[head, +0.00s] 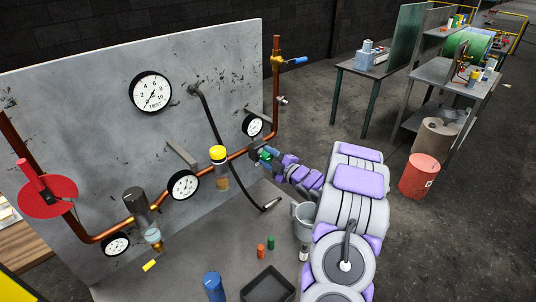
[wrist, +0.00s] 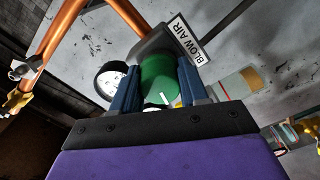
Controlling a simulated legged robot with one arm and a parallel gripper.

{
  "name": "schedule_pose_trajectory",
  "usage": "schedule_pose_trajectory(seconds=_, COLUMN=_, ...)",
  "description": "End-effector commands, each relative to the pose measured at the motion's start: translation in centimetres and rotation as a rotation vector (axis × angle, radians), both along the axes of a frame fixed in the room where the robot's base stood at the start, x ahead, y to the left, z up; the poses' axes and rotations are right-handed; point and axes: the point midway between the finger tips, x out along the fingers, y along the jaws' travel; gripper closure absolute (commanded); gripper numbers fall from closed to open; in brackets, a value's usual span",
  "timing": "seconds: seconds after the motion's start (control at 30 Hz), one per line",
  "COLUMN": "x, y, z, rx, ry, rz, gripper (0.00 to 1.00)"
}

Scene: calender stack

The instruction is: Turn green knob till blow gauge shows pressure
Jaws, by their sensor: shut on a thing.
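The green knob (wrist: 160,78) sits between the two blue fingers of my gripper (wrist: 162,92) in the wrist view, and the fingers are shut on it. A white mark shows on the knob's face. A "BLOW AIR" label (wrist: 190,42) stands just beside it. In the head view my gripper (head: 268,155) is at the copper pipe, with a bit of the green knob (head: 265,155) showing. A small gauge (head: 252,125) sits just above the knob; it also shows partly hidden in the wrist view (wrist: 109,82). Its needle is too small to read.
The copper pipe (head: 205,172) runs along the grey panel (head: 90,110), with a yellow-capped regulator (head: 218,153), another gauge (head: 184,185) and a red wheel (head: 48,197). A large "TEST" gauge (head: 150,91) hangs above.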

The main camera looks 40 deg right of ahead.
Motion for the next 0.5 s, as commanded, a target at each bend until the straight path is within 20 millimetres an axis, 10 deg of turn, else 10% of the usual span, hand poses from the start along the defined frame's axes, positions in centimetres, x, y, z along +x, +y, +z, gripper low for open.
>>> schedule_pose_trajectory(seconds=0.5, x=-0.19, y=0.15, z=-0.52, rx=0.495, ry=0.055, rz=-0.003, gripper=0.87)
